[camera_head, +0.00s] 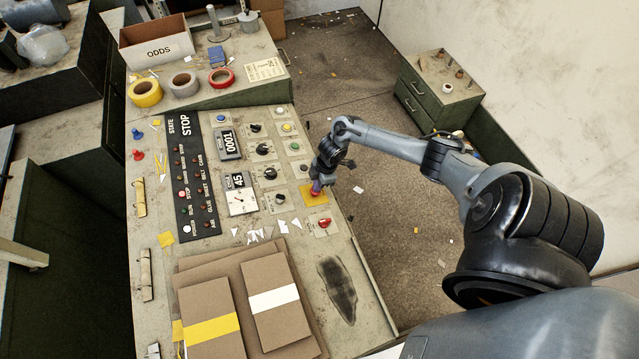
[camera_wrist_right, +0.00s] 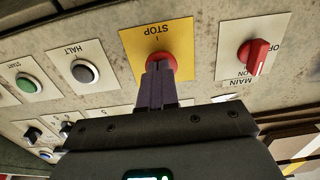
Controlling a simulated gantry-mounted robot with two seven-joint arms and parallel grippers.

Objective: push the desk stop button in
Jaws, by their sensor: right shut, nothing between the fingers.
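The red stop button (camera_wrist_right: 162,58) sits on a yellow plate marked STOP (camera_wrist_right: 180,33) in the right wrist view. In the head view the yellow plate (camera_head: 314,199) lies at the right side of the desk's control panel, and the button is mostly hidden by my gripper. My right gripper (camera_head: 316,188) is shut and empty over the plate. In the wrist view its fingertips (camera_wrist_right: 160,66) overlap the button's face. I cannot tell whether they touch it, or how deep the button sits. My left gripper is in neither view.
A red main switch (camera_wrist_right: 256,57) sits beside the stop plate; it also shows in the head view (camera_head: 324,222). A grey HALT button (camera_wrist_right: 85,72) and green START button (camera_wrist_right: 28,83) are on the other side. Brown board stacks (camera_head: 211,295) lie at the near end.

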